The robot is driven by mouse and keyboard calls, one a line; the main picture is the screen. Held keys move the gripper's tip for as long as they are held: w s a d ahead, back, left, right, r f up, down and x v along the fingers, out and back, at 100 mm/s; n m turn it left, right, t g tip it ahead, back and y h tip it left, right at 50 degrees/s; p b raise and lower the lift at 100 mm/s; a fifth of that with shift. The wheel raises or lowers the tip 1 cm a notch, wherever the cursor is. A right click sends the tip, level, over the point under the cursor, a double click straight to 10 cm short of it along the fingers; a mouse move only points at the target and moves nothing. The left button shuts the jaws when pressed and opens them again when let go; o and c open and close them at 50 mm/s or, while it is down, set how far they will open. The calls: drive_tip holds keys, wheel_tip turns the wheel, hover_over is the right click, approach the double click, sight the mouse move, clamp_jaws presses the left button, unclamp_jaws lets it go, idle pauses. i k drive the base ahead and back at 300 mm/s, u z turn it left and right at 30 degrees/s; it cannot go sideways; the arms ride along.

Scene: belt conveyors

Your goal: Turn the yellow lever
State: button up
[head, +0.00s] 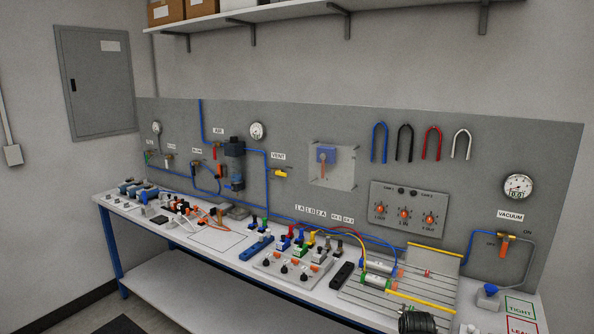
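The yellow lever (281,174) is on a small valve on the grey back panel, just under the VENT label (278,156). It looks roughly level, and a blue tube runs on the panel to its left. It is small in the head view, so its exact angle is hard to tell. Nothing covers it.
Below the panel, the white bench (215,239) carries colored valve blocks (300,245), a slotted plate (400,285) and a dark ribbed round object (416,322) at the front. A clear box (332,166) is right of the lever. An orange-handled valve (505,243) is far right.

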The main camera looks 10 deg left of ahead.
sight(273, 172)
drive_tip(key=u, duration=0.15)
drive_tip(key=i, duration=1.05)
drive_tip(key=u, duration=0.55)
drive_tip(key=k, duration=0.6)
drive_tip(key=u, duration=0.3)
drive_tip(key=i, duration=0.6)
drive_tip(key=z, duration=0.25)
